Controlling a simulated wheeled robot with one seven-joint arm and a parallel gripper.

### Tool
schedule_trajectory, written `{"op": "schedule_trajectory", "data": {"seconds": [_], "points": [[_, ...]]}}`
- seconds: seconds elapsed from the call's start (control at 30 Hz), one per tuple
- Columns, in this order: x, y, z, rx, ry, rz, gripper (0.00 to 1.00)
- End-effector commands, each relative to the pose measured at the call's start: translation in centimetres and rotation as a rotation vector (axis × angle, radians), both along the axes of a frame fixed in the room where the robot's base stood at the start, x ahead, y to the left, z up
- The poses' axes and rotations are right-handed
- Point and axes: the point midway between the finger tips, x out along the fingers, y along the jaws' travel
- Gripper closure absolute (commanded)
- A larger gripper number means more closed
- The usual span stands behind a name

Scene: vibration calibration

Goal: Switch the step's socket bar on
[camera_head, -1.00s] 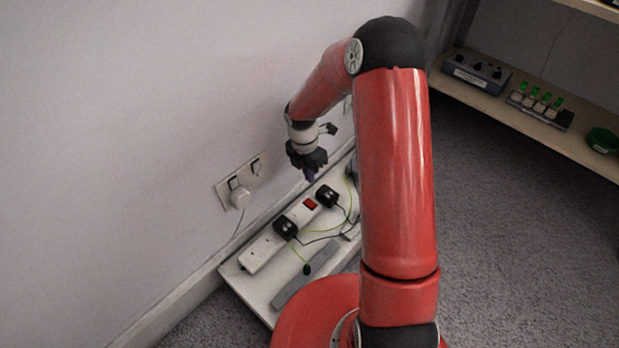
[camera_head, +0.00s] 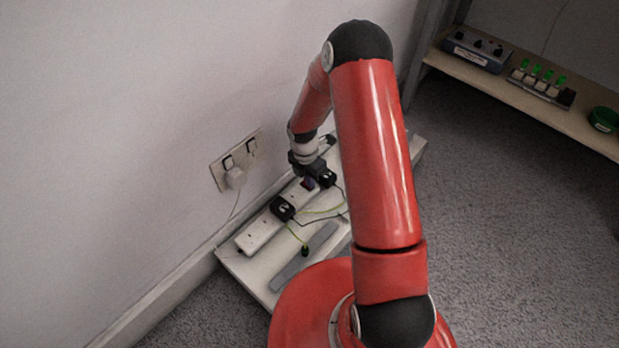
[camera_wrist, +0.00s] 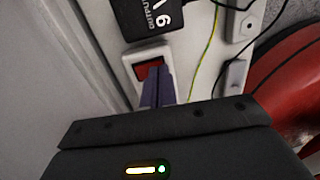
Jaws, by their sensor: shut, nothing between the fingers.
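The white socket bar (camera_head: 256,236) lies on the pale step (camera_head: 233,262) along the wall, with black plugs in it. Its red rocker switch (camera_wrist: 149,71) shows in the wrist view just beyond my fingertips. In the head view the switch is mostly covered by my gripper (camera_head: 309,183). My gripper is shut and empty, its dark purplish fingers (camera_wrist: 158,88) pointing down at the switch. The fingertips overlap the switch's near edge in the wrist view; I cannot tell whether they touch it.
A black plug (camera_head: 283,208) sits in the bar near the gripper, and green-yellow and black cables cross the step. A wall socket (camera_head: 220,172) with a white plug is at left. A shelf (camera_head: 520,100) with boxes stands at right. Grey carpet is clear between.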

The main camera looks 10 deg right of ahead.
Motion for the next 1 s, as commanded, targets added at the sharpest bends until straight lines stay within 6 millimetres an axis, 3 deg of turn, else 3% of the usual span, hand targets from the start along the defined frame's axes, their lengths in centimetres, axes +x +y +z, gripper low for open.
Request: {"op": "schedule_trajectory", "data": {"seconds": [0.37, 1.0], "points": [[-0.2, -0.1, -0.5, 0.0, 0.002, 0.0, 1.0], [1.2, 0.8, -0.1, 0.001, -0.002, 0.0, 1.0]]}}
